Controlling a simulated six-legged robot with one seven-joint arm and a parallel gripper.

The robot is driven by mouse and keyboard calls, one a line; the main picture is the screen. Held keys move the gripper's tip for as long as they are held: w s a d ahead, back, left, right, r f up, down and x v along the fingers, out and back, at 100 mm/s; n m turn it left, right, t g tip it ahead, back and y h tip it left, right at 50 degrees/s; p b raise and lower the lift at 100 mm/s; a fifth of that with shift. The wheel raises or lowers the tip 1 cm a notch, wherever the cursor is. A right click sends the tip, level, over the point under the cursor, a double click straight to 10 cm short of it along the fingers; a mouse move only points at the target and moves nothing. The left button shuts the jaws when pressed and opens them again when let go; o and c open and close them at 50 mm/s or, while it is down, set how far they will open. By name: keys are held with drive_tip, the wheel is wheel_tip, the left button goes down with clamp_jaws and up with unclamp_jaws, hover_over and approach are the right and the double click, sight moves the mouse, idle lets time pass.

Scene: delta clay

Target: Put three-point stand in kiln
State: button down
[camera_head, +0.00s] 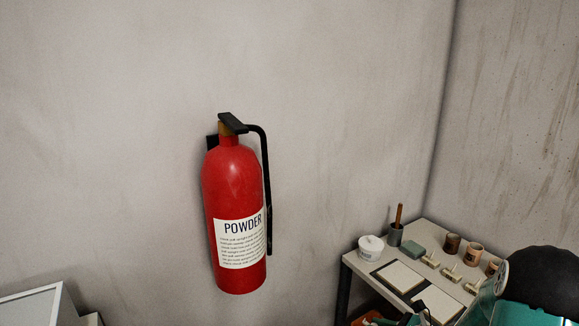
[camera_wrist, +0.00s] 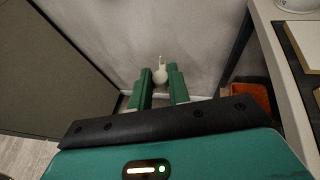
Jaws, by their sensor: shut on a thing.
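In the wrist view, my gripper (camera_wrist: 160,80) has its two green fingers closed around a small off-white piece (camera_wrist: 161,74), which looks like the three-point stand. A thin tip of it points up past the fingertips; its lower part is hidden between the fingers. Several similar small cream pieces (camera_head: 451,273) stand on the table in the head view. I cannot make out the kiln for sure. A pale grey box (camera_head: 32,306) shows only its top corner at the lower left of the head view. My gripper's fingers are not visible in the head view.
In the wrist view, a large grey-brown panel (camera_wrist: 55,65) is on the left and a table edge (camera_wrist: 272,62) on the right. An orange thing (camera_wrist: 246,92) lies under the table. A red fire extinguisher (camera_head: 236,190) hangs on the wall. My arm covers the table's right end.

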drive_tip(key=shift+a+f+m+t+h, duration=0.9)
drive_tip(key=shift+a+f+m+h, duration=0.4)
drive_tip(key=shift+a, duration=4.75)
wheel_tip(320, 180, up, 12)
drive_tip(key=w+m+t+h, duration=0.1)
drive_tip(key=w+m+h, duration=0.1)
drive_tip(key=w, duration=0.1)
drive_tip(key=shift+m+h, duration=0.3)
drive_tip(key=shift+m, duration=0.1)
drive_tip(key=shift+s, duration=0.1)
